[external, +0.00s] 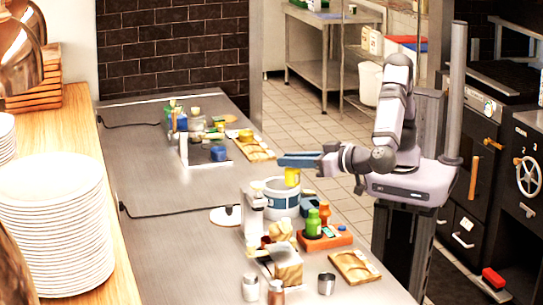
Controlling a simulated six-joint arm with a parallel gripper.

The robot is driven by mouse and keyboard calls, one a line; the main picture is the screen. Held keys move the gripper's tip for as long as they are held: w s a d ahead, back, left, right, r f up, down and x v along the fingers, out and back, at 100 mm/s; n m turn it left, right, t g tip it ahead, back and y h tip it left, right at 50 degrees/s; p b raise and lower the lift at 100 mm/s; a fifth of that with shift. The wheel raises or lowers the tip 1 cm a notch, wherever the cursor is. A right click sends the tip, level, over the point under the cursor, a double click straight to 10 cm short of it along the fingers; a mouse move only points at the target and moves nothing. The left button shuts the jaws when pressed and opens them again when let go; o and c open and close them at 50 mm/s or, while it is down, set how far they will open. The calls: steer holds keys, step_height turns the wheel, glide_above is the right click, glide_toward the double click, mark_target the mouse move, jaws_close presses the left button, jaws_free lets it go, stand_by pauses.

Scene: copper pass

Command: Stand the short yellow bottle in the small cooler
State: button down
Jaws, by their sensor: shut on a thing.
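The short yellow bottle (292,176) hangs upright, or nearly so, below my gripper (288,163). My gripper is shut on it; its blue fingers hide the bottle's top. The bottle is over the right part of a round white tub with dark blue patches (282,208), which looks like the small cooler. The bottle's lower end is at about the height of the tub's back rim in the picture. I cannot tell whether it is inside the rim or still above it.
An orange tray (340,239) with a green bottle (313,223) and an orange bottle (325,213) is in front. A blue-grey box (310,204) stands close to the tub's right. A white dispenser-like object (254,212) is at its left.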

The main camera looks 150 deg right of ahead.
steer(key=s+d+r+p, duration=0.3)
steer(key=s+d+r, duration=0.3)
steer(key=s, duration=0.1)
steer(key=shift+w+f+n+t, duration=0.25)
steer(key=shift+f+n+t, duration=0.15)
steer(key=shift+f, duration=2)
steer(key=shift+w+f+n+t, duration=0.25)
steer(key=shift+f+t, duration=0.3)
steer(key=shift+f, duration=1.9)
steer(key=shift+w+f+n+t, duration=0.25)
steer(key=shift+f+n+t, duration=0.15)
steer(key=shift+f, duration=2)
steer(key=shift+f, duration=0.1)
steer(key=shift+f+b, duration=0.35)
steer(key=shift+b, duration=0.05)
steer(key=shift+f, duration=0.15)
steer(key=c, duration=1.9)
jaws_free()
